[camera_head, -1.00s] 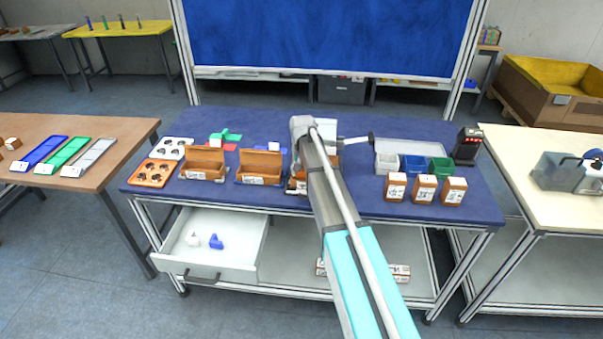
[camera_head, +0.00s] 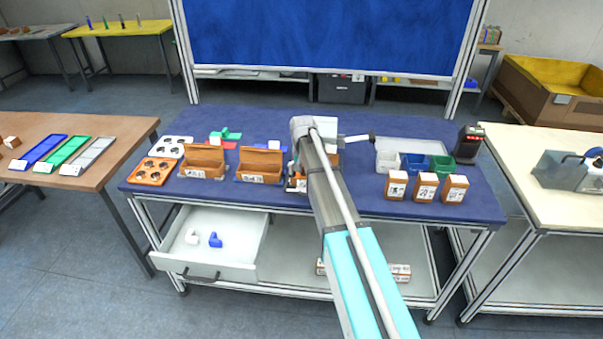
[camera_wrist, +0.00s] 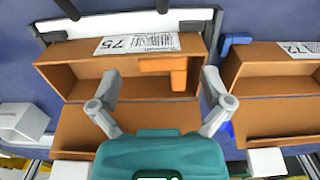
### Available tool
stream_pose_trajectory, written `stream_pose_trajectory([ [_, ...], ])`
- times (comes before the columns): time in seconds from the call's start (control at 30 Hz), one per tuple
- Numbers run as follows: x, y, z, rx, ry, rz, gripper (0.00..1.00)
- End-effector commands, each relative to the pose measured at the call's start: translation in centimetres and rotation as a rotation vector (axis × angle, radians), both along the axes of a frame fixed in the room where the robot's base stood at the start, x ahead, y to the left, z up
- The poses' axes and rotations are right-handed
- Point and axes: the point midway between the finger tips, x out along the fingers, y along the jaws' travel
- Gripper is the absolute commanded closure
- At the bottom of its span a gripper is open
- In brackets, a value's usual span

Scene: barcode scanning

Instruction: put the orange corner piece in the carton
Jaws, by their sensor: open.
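The open brown carton (camera_wrist: 85,75), with a label reading 75, lies below my gripper (camera_wrist: 160,76) in the wrist view. The orange corner piece (camera_wrist: 178,72) shows as an L shape within the carton's outline, close to the labelled wall. It looks to be inside the carton, though its exact height is hard to tell. My gripper is open, with one finger to each side of the piece and a visible gap to both.
Another open carton (camera_wrist: 272,70) stands close beside it. An open drawer (camera_head: 240,240) holds a blue and a white piece. Small bins (camera_head: 413,164) and several closed boxes (camera_head: 426,187) stand to the right on the blue table (camera_head: 350,205). A scanner-like device (camera_head: 468,143) stands behind them.

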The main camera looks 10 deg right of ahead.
Motion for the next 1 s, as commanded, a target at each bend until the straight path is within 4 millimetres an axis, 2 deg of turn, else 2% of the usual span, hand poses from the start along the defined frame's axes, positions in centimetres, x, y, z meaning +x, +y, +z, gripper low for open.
stream_pose_trajectory([
  [0.47,0.0,0.0,0.5,0.0,0.0,0.0,0.0],
  [1.0,0.0,-0.1,4.5,0.0,0.0,-0.001,0.0],
])
